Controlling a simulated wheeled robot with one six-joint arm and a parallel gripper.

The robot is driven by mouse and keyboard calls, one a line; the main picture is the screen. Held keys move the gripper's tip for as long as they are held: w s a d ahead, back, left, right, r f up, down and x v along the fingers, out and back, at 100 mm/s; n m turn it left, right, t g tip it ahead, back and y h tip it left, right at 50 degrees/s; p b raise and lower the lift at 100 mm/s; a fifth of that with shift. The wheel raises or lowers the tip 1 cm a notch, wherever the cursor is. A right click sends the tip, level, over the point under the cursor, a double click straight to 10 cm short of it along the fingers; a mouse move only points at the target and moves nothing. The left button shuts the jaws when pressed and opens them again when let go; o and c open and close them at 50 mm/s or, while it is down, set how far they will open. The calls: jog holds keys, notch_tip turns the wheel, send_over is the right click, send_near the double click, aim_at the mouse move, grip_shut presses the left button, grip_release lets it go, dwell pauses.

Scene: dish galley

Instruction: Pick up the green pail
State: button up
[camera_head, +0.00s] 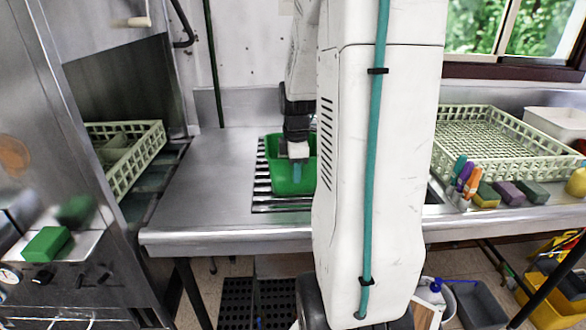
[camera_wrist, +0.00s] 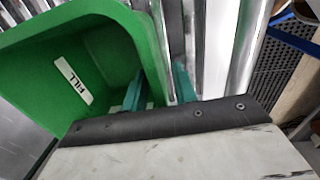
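The green pail (camera_head: 275,165) stands on a slatted metal drain rack on the steel counter, partly hidden by my white arm. In the wrist view the pail (camera_wrist: 95,50) fills the upper left, with a white label inside its wall. My gripper (camera_wrist: 160,88) is open, its teal fingers on either side of the pail's near wall, one inside and one outside. A gap seems to show between the fingers and the wall. In the head view my gripper (camera_head: 297,172) reaches down at the pail.
A pale dish rack (camera_head: 490,145) stands right, with sponges (camera_head: 508,193) and coloured markers (camera_head: 466,178) in front. A green block (camera_head: 46,244) lies on a steel ledge at left. The counter (camera_head: 205,185) left of the pail is clear.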

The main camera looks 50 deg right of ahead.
grip_shut()
jog(key=shift+r, duration=0.1)
